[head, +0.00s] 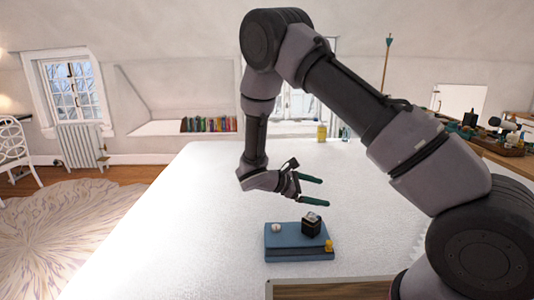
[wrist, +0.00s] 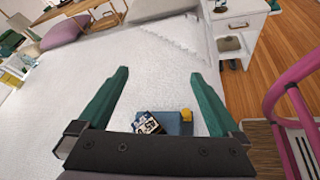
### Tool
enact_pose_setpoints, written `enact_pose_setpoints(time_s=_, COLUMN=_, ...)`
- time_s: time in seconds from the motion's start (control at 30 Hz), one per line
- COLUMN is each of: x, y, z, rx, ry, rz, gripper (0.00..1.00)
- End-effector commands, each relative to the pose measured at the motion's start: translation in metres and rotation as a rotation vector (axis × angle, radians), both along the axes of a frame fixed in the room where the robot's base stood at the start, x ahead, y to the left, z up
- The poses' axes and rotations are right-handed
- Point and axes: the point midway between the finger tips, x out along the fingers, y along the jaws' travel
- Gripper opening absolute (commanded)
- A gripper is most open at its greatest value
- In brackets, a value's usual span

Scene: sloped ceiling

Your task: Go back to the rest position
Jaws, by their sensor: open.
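My gripper (head: 314,190) is open and empty, held above the white surface of the bed or table (head: 200,200). Its two green fingers point to the right in the head view. In the wrist view the fingers (wrist: 163,90) stand wide apart with nothing between their tips. Below the gripper lies a blue book-like block (head: 292,252). On it rest a small dark cube (head: 311,225), a small yellow object (head: 329,246) and a small pale round object (head: 277,227). The gripper is apart from all of them.
A yellow container (head: 321,132) stands at the far edge of the white surface. A crowded wooden counter (head: 500,150) is at the right. A pink railing-like object (wrist: 290,90) shows at the right of the wrist view. The white surface left of the block is clear.

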Motion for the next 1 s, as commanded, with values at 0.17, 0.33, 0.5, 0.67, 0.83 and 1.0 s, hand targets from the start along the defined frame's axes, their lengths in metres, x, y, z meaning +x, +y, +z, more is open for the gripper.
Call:
enact_pose_setpoints(time_s=0.17, x=-0.020, y=-0.027, z=0.061, rx=0.246, ry=-0.107, rz=-0.252, gripper=1.00)
enact_pose_setpoints(time_s=0.33, x=-0.046, y=-0.046, z=0.111, rx=0.473, ry=-0.219, rz=-0.472, gripper=1.00)
enact_pose_setpoints(time_s=0.5, x=-0.074, y=-0.059, z=0.159, rx=0.700, ry=-0.348, rz=-0.677, gripper=1.00)
enact_pose_setpoints(time_s=0.67, x=-0.102, y=-0.067, z=0.202, rx=0.913, ry=-0.483, rz=-0.851, gripper=1.00)
enact_pose_setpoints(time_s=0.83, x=-0.133, y=-0.070, z=0.244, rx=1.138, ry=-0.639, rz=-1.012, gripper=1.00)
enact_pose_setpoints(time_s=1.0, x=-0.163, y=-0.072, z=0.284, rx=1.363, ry=-0.809, rz=-1.145, gripper=1.00)
